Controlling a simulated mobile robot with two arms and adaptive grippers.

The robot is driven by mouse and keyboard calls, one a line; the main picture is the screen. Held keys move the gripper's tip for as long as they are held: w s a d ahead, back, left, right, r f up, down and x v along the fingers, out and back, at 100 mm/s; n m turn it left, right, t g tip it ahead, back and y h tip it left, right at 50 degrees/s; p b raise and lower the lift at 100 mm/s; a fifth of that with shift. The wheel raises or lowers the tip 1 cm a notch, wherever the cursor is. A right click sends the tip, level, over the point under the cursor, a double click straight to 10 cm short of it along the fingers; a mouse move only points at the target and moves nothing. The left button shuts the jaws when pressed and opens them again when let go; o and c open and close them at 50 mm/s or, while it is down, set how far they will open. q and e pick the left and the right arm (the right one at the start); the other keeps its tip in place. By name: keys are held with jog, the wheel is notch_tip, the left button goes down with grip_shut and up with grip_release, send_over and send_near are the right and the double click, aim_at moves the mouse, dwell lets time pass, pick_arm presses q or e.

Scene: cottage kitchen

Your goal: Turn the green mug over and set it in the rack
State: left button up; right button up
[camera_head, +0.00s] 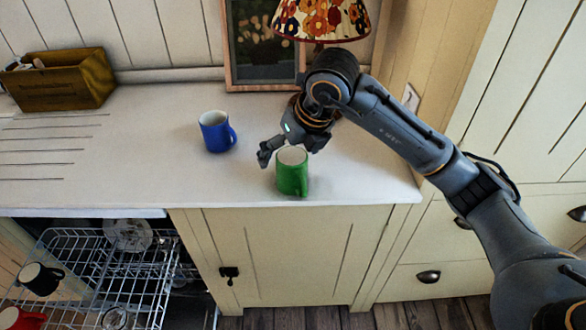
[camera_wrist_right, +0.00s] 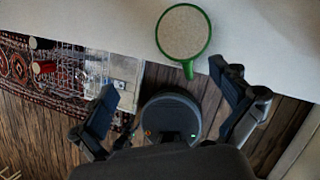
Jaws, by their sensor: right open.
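The green mug (camera_head: 292,178) stands upright near the front edge of the white counter, its pale inside facing up. In the right wrist view the green mug (camera_wrist_right: 183,65) shows from above, its handle pointing toward the lower edge. My right gripper (camera_head: 288,150) is open and empty just behind and above the mug. In the wrist view its two fingers (camera_wrist_right: 170,98) are spread, with the mug beyond the fingertips and not between them. The wire rack (camera_head: 90,262) is pulled out below the counter at the lower left. My left gripper is not in view.
A blue mug (camera_head: 216,132) stands on the counter left of my right gripper. The rack carries a black mug (camera_head: 38,279), a clear glass dish (camera_head: 128,235) and a red mug (camera_head: 20,319). A lamp (camera_head: 320,20), a picture frame (camera_head: 264,45) and a wooden box (camera_head: 60,80) stand behind.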

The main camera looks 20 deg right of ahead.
aim_at(297, 160)
jog(key=d, duration=0.1)
jog(key=d+h, duration=0.1)
jog(key=shift+w+d+r+m, duration=0.25)
jog(key=shift+d+r+m, duration=0.05)
jog(key=shift+r, duration=0.1)
jog(key=shift+w+d+h, duration=0.1)
jog(key=shift+d+h, duration=0.25)
jog(key=shift+h, duration=0.05)
jog(key=p+x, duration=0.1)
jog(key=x, duration=0.7)
jog(key=shift+w, duration=0.1)
jog(key=shift+w+a+f+p, duration=0.25)
jog(key=shift+f+p, duration=0.15)
jog(key=shift+p, duration=0.15)
jog(key=p+x, duration=0.1)
jog(key=x, duration=0.2)
jog(key=shift+w+a+f, duration=0.15)
jog(key=shift+w+f, duration=0.1)
jog(key=shift+w, duration=0.1)
jog(key=shift+w+f, duration=0.15)
jog(key=shift+f, duration=0.25)
jog(key=c, duration=1.5)
jog(key=shift+c, duration=0.7)
jog(key=shift+r, duration=0.1)
